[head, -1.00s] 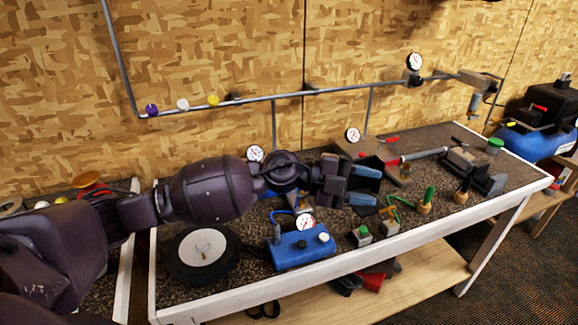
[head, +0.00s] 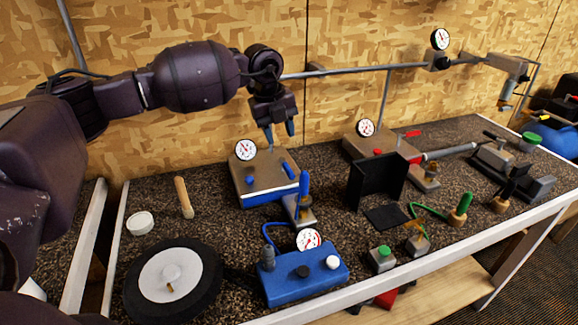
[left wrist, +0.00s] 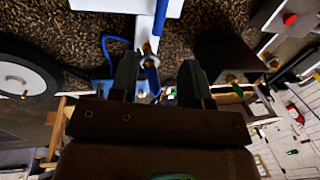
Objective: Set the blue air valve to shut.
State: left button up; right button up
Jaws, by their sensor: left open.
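A blue-handled valve (head: 303,186) stands on a small metal base on the bench, its blue handle pointing nearly straight up. It sits at the front right corner of a grey-topped blue box (head: 262,190), which carries a gauge (head: 245,150), a blue knob (head: 249,181) and a short blue lever (head: 288,170). My left gripper (head: 279,135) hangs above the back of that box, fingers down, open and empty, apart from the valve. In the left wrist view, its two fingers (left wrist: 158,78) are spread, with blue and metal parts visible beyond them. My right gripper is not seen.
A blue pump box (head: 302,279) stands in front, with a black-rimmed wheel (head: 172,284) to its left. A black bracket (head: 376,180) and a red-handled unit (head: 366,145) stand to the right. A pipe (head: 350,70) runs along the back wall.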

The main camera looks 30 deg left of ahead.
aim_at(288, 169)
pick_arm(q)
jog(key=f, duration=0.3)
jog(key=w+d+f, duration=0.1)
jog(key=f, duration=0.6)
jog(key=shift+w+d+f, duration=0.2)
jog(key=shift+d+f, duration=0.05)
grip_shut()
